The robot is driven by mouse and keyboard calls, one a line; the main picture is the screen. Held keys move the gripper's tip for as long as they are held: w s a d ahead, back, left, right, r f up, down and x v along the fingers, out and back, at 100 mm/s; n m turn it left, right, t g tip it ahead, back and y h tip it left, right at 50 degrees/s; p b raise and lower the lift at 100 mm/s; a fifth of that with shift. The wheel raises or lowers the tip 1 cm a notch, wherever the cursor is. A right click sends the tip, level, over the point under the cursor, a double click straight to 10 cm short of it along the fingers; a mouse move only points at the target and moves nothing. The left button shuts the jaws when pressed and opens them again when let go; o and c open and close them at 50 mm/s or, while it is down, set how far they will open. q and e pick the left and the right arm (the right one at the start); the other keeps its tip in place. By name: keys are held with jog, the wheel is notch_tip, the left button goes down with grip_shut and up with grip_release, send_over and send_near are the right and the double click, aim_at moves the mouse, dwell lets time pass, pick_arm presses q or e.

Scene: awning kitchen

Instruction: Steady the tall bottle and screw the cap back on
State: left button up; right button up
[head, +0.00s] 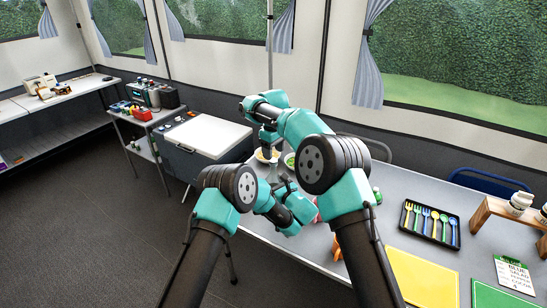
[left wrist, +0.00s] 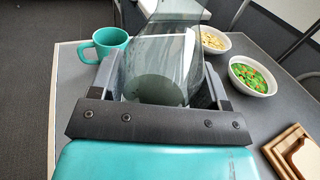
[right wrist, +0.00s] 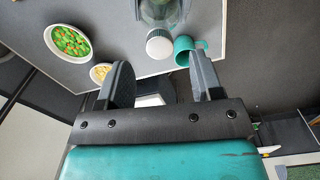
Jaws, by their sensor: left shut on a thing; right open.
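The tall clear bottle (left wrist: 160,55) stands between the fingers of my left gripper (left wrist: 158,85), which is shut on its body. Its top runs out of the left wrist view. In the right wrist view the bottle (right wrist: 160,12) is at the top edge. A round white cap (right wrist: 159,44) shows at its upper end; I cannot tell whether it is threaded on. My right gripper (right wrist: 160,75) is open and empty, with the cap just beyond its fingertips in that view. In the head view my arms hide most of the bottle.
A teal mug (left wrist: 108,44) stands close to the bottle. A bowl of yellowish food (left wrist: 212,40) and a bowl of green and red pieces (left wrist: 250,75) stand on the other side. A wooden item (left wrist: 295,150) lies nearby. A black cutlery tray (head: 431,222) is farther right.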

notch_tip(320, 180, up, 8)
jog(key=shift+r, duration=0.15)
dwell(0.3)
pick_arm(q)
jog(key=o, duration=1.8)
jog(key=shift+d, duration=0.1)
jog(key=v, duration=1.2)
